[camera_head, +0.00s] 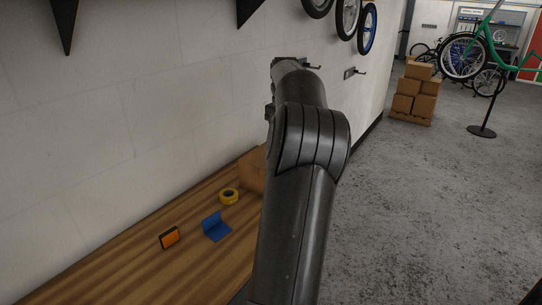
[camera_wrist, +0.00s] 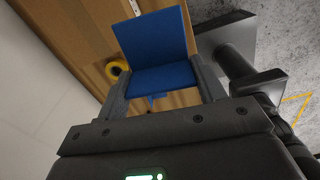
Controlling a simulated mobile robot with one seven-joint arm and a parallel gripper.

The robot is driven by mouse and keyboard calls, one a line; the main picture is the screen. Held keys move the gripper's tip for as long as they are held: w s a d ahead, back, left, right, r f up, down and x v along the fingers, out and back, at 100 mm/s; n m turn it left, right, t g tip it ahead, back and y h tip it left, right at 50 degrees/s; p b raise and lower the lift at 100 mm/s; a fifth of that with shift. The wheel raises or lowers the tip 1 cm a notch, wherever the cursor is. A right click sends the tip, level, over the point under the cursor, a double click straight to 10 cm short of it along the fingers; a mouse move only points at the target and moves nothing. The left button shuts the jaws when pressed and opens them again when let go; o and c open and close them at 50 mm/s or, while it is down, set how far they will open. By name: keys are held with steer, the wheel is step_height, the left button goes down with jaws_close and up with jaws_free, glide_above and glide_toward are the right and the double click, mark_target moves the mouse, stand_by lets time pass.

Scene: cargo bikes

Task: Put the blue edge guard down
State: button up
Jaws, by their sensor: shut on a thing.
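My gripper (camera_wrist: 163,84) is shut on a blue edge guard (camera_wrist: 152,38), an L-shaped piece with two flat faces, seen large in the wrist view. A finger stands at each side of it. In the head view my arm hides the gripper and the held guard. Another blue angled piece (camera_head: 215,227) lies on the wooden bench (camera_head: 135,278) in the head view.
On the bench are a yellow tape roll (camera_head: 229,196), also in the wrist view (camera_wrist: 117,68), an orange-and-black block (camera_head: 169,238) and a brown box (camera_head: 252,172). The wall (camera_head: 110,120) runs behind. Bare bench shows left of the block. Stacked cartons (camera_head: 413,95) stand on the floor.

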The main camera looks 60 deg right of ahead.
steer(key=shift+s+d+r+n, duration=0.15)
steer(key=shift+s+d+n, duration=0.1)
steer(key=shift+s+d, duration=0.35)
steer(key=shift+s+d+r+n, duration=0.15)
steer(key=shift+s+d+n, duration=0.1)
steer(key=shift+s+d, duration=0.35)
steer(key=shift+d, duration=0.15)
steer(key=w+f, duration=0.2)
steer(key=w, duration=0.1)
steer(key=w+a+f, duration=0.1)
steer(key=w+f, duration=0.1)
steer(key=w, duration=0.2)
steer(key=w+f, duration=0.2)
steer(key=w, duration=0.2)
steer(key=shift+a+f, duration=0.2)
steer(key=shift+f, duration=2.2)
steer(key=o, duration=0.9)
steer(key=shift+f, duration=0.15)
steer(key=shift+o, duration=0.4)
